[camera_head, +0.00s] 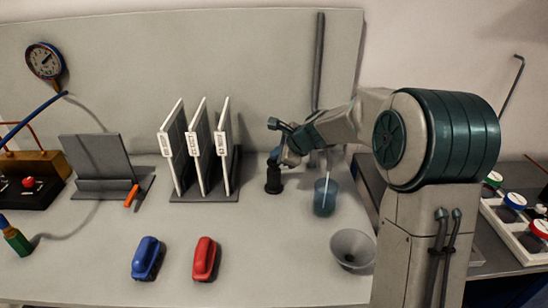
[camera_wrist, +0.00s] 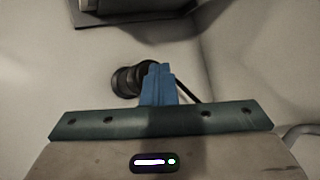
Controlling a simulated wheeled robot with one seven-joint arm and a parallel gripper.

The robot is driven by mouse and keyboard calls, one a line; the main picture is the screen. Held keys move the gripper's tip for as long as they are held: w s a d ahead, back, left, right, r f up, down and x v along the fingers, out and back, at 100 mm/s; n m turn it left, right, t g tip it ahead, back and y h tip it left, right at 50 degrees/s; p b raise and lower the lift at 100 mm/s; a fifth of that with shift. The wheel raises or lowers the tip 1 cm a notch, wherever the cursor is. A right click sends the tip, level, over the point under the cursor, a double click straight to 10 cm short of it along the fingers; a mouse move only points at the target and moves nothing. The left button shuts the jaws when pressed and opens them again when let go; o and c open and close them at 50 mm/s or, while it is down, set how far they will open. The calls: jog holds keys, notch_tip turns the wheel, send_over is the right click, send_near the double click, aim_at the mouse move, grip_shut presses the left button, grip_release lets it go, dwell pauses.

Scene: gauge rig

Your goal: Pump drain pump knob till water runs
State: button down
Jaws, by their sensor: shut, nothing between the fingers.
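A black drain pump knob (camera_head: 273,182) stands upright on the bench, right of the rack of white panels. It also shows in the wrist view (camera_wrist: 123,82), partly behind my fingers. My gripper (camera_head: 276,160) is shut and empty, just above the knob in the head view. In the wrist view its blue fingers (camera_wrist: 158,82) are together and overlap the right side of the knob. I cannot tell whether they touch it. A teal cup (camera_head: 325,198) stands right of the knob. A thin pale line runs down into it; I cannot tell whether it is water or a rod.
The rack (camera_head: 198,185) stands close left of the knob. A grey bowl (camera_head: 353,249) is at the front right. A tall dark post (camera_head: 318,60) rises behind. The front middle bench is clear.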

jog(key=shift+f, duration=0.35)
jog(key=shift+r, duration=0.1)
dwell(0.4)
jog(key=shift+r+p, duration=1.3)
jog(key=shift+r, duration=0.3)
notch_tip(320, 180, up, 5)
jog(key=p, duration=0.4)
dwell(1.0)
